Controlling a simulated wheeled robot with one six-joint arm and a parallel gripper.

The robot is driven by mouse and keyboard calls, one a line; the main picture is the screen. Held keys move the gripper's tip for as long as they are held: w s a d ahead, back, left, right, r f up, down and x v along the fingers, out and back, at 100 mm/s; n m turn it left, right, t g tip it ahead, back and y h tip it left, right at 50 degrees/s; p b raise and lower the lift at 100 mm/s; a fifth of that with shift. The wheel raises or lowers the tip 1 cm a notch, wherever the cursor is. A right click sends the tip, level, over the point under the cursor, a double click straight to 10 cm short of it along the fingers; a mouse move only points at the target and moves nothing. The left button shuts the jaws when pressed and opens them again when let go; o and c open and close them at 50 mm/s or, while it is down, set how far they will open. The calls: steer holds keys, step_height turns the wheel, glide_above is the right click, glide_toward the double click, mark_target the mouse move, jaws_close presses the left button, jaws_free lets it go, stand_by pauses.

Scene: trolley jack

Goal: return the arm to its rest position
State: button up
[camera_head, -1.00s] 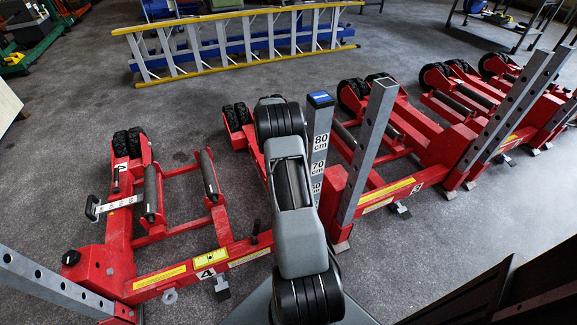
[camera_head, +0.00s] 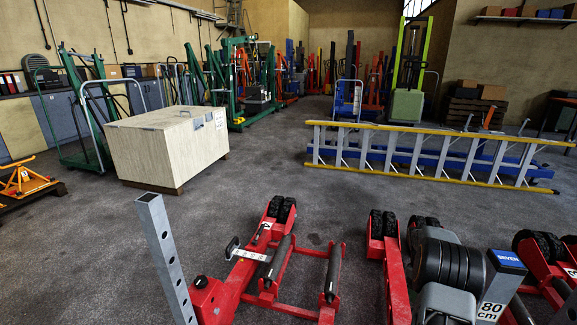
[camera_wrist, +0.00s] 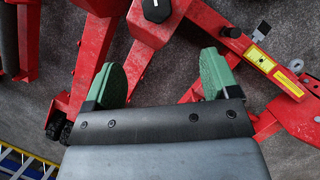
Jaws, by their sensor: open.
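My gripper (camera_wrist: 162,82) shows in the wrist view with two green fingertips spread apart. It is open and nothing is between the fingers. Red steel frames of the jacks lie beyond it. In the head view part of my arm shows at the lower right, and my gripper is out of that view. A red trolley jack (camera_head: 225,300) with black wheels and rollers stands at the bottom centre. A post labelled 80 cm (camera_head: 492,290) stands close to the right of my arm.
A grey perforated upright (camera_head: 165,262) rises at the lower left. A pale wooden crate (camera_head: 165,155) stands at the left. A yellow-railed ladder (camera_head: 430,155) lies on its side at the right. Open grey floor lies between the crate and the ladder.

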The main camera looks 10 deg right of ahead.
steer(key=s+a+r+m+t+p, duration=0.1)
steer(key=a+r+t+p, duration=0.1)
steer(key=a+r+p, duration=0.8)
steer(key=s+a+r+t+p, duration=0.15)
steer(key=a+r, duration=0.55)
steer(key=r, duration=0.9)
steer(key=s+a+r+m+t+y+p, duration=0.1)
steer(key=s+a+r+t+p, duration=0.3)
steer(key=s+a+r+p, duration=0.7)
steer(key=s+a+r+m, duration=0.1)
steer(key=s+a+r, duration=0.1)
steer(key=a+r, duration=0.2)
steer(key=shift+s+a+m, duration=0.2)
steer(key=shift+s+m, duration=0.1)
steer(key=shift+s, duration=0.1)
